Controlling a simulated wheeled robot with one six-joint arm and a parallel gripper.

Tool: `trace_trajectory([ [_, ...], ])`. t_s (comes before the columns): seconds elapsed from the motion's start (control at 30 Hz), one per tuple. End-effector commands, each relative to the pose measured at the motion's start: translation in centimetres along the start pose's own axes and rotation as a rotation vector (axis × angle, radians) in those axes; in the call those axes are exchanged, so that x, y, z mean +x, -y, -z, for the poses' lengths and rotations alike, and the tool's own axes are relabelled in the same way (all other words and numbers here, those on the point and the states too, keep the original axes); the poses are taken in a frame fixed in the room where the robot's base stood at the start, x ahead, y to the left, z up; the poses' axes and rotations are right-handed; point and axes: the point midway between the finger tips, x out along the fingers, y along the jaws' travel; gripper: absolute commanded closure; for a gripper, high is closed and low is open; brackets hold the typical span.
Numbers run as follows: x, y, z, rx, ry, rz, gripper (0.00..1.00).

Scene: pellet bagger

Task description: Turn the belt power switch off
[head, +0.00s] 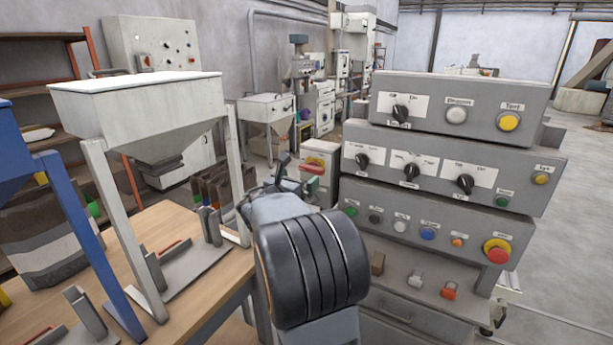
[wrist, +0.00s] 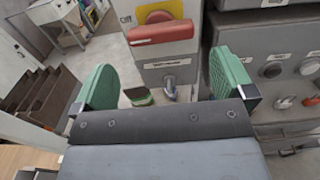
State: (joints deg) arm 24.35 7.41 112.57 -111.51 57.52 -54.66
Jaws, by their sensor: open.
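A grey switch box (wrist: 168,72) stands ahead of my gripper in the wrist view. On its front is a red rotary handle (wrist: 161,33) over a yellow disc (wrist: 160,12). The handle lies about level across the box, and the word "Off" shows at its upper left. A label sits below it, too small to read. The box (head: 321,152) and red handle (head: 313,168) also show in the head view, just beyond my arm. My gripper (wrist: 166,80) is open and empty, its green-padded fingers on either side of the box's lower part, with the handle beyond them.
A stacked grey control panel (head: 440,155) with knobs and buttons stands close on the right. A wooden table (head: 210,265) with a white hopper (head: 140,105) is on the left. Brown stepped shapes (wrist: 50,100) show at the wrist view's left.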

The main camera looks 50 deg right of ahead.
Motion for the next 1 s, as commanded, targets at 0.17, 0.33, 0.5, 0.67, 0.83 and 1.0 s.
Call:
trace_trajectory([
  [0.17,-3.3,0.0,0.0,0.001,0.0,-0.003,0.0],
  [0.33,-5.2,0.0,0.1,-0.001,-0.001,-0.001,0.0],
  [0.5,-6.1,0.0,0.0,0.0,0.0,0.001,0.0],
  [0.67,-6.2,0.1,0.0,-0.001,-0.001,0.001,0.0],
  [0.83,-6.2,0.1,0.0,-0.001,-0.001,0.001,0.0],
  [1.0,-6.2,0.1,0.1,-0.001,-0.001,0.001,0.0],
])
